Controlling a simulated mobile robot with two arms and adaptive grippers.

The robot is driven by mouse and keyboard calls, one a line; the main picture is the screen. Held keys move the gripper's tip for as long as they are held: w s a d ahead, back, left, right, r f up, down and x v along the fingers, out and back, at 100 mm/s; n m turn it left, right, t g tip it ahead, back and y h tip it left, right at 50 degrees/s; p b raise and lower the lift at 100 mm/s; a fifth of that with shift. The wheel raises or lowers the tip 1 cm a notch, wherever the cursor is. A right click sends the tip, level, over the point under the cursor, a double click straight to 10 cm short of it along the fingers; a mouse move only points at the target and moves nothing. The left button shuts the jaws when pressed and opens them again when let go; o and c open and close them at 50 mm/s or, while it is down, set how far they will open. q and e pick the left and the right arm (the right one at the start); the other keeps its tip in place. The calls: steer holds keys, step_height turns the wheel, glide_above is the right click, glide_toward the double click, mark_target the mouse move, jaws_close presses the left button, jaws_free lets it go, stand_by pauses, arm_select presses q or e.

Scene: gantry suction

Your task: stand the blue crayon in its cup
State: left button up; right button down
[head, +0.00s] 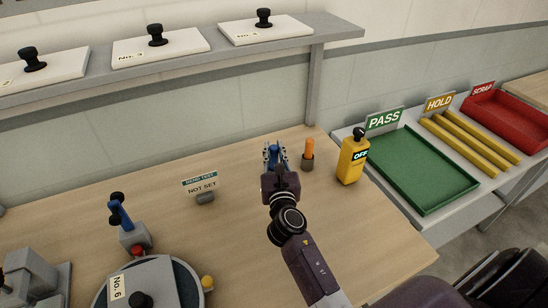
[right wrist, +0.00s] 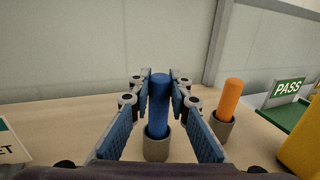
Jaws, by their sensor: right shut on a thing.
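The blue crayon (right wrist: 158,100) is upright between the fingers of my right gripper (head: 275,158), which is shut on it. In the right wrist view, the grey cup (right wrist: 157,148) is directly below, and the crayon's lower end shows inside the cup's rim. How deep it sits is hidden by the cup wall. In the head view my gripper covers this cup. An orange crayon (head: 309,149) stands in another grey cup (head: 307,164) just to the right; it also shows in the right wrist view (right wrist: 230,100). My left gripper is not in view.
A yellow device marked OFF (head: 352,161) stands right of the orange crayon. Beyond it are a green PASS tray (head: 450,205), yellow HOLD bars (head: 470,140) and a red SCRAP tray (head: 510,118). A small NOT SET sign (head: 200,186) stands left. The wooden table between is clear.

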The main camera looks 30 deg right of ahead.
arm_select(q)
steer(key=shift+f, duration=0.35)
arm_select(e)
steer(key=shift+f, duration=0.6)
steer(key=shift+f, duration=0.2)
steer(key=c, duration=1.8)
jaws_free()
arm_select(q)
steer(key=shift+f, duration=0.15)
arm_select(e)
steer(key=shift+r, duration=0.2)
arm_select(q)
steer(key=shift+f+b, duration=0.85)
steer(key=shift+b, duration=0.15)
arm_select(e)
steer(key=v, duration=1.2)
